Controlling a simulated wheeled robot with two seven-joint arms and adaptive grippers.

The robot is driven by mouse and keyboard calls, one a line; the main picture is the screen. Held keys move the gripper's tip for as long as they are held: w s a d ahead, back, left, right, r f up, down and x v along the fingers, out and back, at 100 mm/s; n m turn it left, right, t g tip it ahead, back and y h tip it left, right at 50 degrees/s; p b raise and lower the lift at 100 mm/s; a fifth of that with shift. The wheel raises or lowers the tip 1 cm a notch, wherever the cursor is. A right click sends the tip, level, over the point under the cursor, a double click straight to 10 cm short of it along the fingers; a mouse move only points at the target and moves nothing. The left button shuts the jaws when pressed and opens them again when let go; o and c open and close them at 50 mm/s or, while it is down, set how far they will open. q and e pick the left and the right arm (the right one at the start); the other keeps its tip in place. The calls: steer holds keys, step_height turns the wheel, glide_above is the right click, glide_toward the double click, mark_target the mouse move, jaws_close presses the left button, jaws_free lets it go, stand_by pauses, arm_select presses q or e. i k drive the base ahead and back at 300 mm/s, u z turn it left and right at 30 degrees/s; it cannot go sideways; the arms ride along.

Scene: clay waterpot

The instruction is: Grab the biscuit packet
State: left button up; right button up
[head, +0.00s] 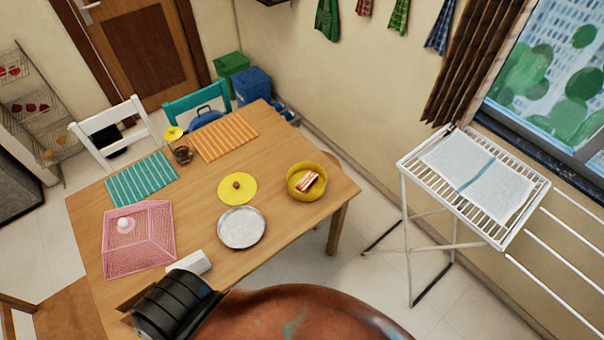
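A small packet (308,182) with red, white and dark parts stands tilted inside a yellow bowl (297,191) near the table's right corner. It looks like the biscuit packet, but no label can be read. Neither of my grippers shows fingers in the head view. A black ribbed part (175,305) shows at the lower left; it may belong to my arm, and I cannot tell what it holds.
A large brown clay pot (310,315) fills the bottom foreground. The wooden table (275,245) also carries a metal plate (241,228), a yellow lid (237,188), placemats and a pink mesh cover (140,242). A drying rack (472,180) stands to the right.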

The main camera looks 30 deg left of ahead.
mark_target(311, 177)
steer(key=u, duration=0.8)
steer(key=i, duration=0.85)
steer(key=u, duration=0.95)
